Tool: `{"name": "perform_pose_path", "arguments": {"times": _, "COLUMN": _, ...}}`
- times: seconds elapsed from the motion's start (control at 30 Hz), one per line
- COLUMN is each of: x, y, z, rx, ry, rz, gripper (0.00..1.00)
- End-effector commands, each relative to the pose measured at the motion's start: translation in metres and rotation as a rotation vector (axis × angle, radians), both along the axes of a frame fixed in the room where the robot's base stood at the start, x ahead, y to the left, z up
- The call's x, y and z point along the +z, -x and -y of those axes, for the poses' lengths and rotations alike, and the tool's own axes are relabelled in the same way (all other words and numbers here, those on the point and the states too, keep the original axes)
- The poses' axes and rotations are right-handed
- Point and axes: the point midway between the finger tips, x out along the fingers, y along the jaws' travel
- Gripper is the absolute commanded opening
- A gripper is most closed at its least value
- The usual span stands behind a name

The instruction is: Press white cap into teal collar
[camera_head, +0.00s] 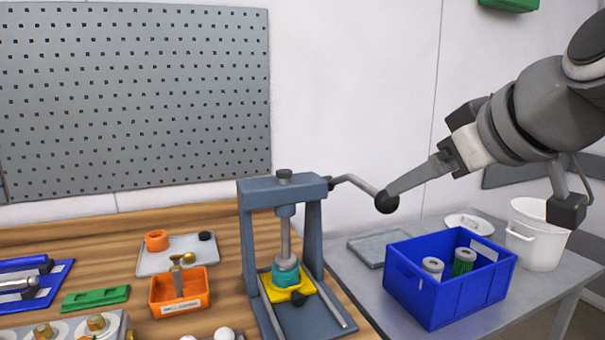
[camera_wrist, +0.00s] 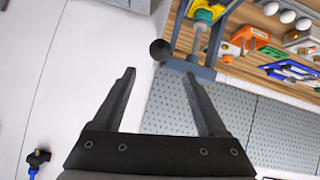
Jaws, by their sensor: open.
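The teal collar (camera_head: 286,275) sits in a yellow holder (camera_head: 290,290) under the ram (camera_head: 285,238) of a blue-grey hand press (camera_head: 247,230). The ram's lower end is at the collar's top. I cannot make out the white cap there; it may be hidden by the ram. The press lever (camera_head: 352,183) slopes down to the right and ends in a black ball knob (camera_head: 386,202). My gripper (camera_head: 390,195) is at the knob. In the wrist view my gripper (camera_wrist: 160,74) is open, with the knob (camera_wrist: 160,49) just beyond and between the fingertips.
A blue crate (camera_head: 440,300) with grey and green cylinders stands right of the press, with a white bucket (camera_head: 538,235) behind it. An orange box (camera_head: 180,305), a grey tray (camera_head: 150,262) and a green block (camera_head: 95,298) lie left. A pegboard (camera_head: 130,100) hangs behind.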

Motion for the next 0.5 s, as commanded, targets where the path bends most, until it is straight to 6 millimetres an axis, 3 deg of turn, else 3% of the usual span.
{"name": "perform_pose_path", "arguments": {"times": 0.37, "x": 0.0052, "y": 0.0078, "z": 0.0017, "rx": 0.000, "ry": 0.000, "rz": 0.000, "gripper": 0.75}}
{"name": "perform_pose_path", "arguments": {"times": 0.4, "x": 0.0052, "y": 0.0078, "z": 0.0017, "rx": 0.000, "ry": 0.000, "rz": 0.000, "gripper": 0.74}}
{"name": "perform_pose_path", "arguments": {"times": 0.5, "x": 0.0077, "y": 0.0070, "z": 0.0012, "rx": 0.005, "ry": 0.008, "rz": -0.003, "gripper": 0.56}}
